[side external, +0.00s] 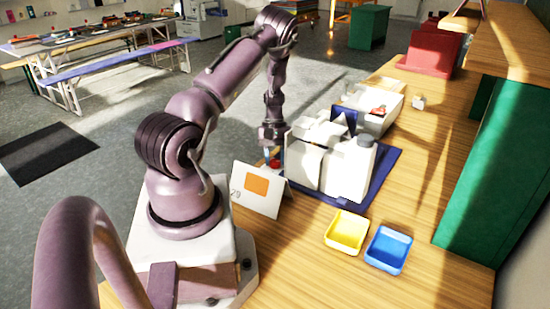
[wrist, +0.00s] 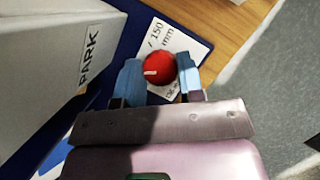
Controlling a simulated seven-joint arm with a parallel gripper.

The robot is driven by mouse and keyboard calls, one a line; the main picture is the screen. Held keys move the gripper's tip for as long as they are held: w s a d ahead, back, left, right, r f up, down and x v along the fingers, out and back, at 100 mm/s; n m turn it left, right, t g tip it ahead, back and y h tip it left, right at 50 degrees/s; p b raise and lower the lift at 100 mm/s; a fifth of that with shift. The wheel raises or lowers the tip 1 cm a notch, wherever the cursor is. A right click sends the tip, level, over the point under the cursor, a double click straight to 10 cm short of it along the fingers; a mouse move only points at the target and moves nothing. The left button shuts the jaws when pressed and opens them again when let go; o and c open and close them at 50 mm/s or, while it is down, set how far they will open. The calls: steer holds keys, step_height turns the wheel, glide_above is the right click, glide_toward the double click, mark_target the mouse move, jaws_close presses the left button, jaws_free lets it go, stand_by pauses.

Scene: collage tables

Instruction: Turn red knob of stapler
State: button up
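The red knob (wrist: 162,69) is round with a pale mark on its face. In the wrist view it lies between the two blue fingertips of my gripper (wrist: 160,80), in front of a white label with "150 mm" print. I cannot tell whether the fingers touch it. In the side view the knob (side external: 275,163) is a small red spot just below my gripper (side external: 268,155), at the left end of a white machine (side external: 327,160), likely the stapler. The white body with "PARK" lettering (wrist: 50,60) fills the upper left of the wrist view.
The machine stands on a dark blue mat (side external: 380,180) on a wooden table. A white card with an orange square (side external: 257,187) stands close to my gripper. A yellow tray (side external: 346,232) and a blue tray (side external: 388,250) sit in front. A white bin (side external: 375,108) is behind.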

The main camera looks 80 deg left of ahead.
steer(key=c, duration=0.3)
steer(key=n+t, duration=0.1)
steer(key=n, duration=0.3)
steer(key=shift+s+n+t, duration=0.1)
steer(key=shift+n+t, duration=0.2)
steer(key=shift+t, duration=0.1)
steer(key=shift+c, duration=0.2)
steer(key=o, duration=0.9)
steer(key=shift+a+r, duration=0.1)
steer(key=v, duration=1.3)
steer(key=shift+d, duration=0.25)
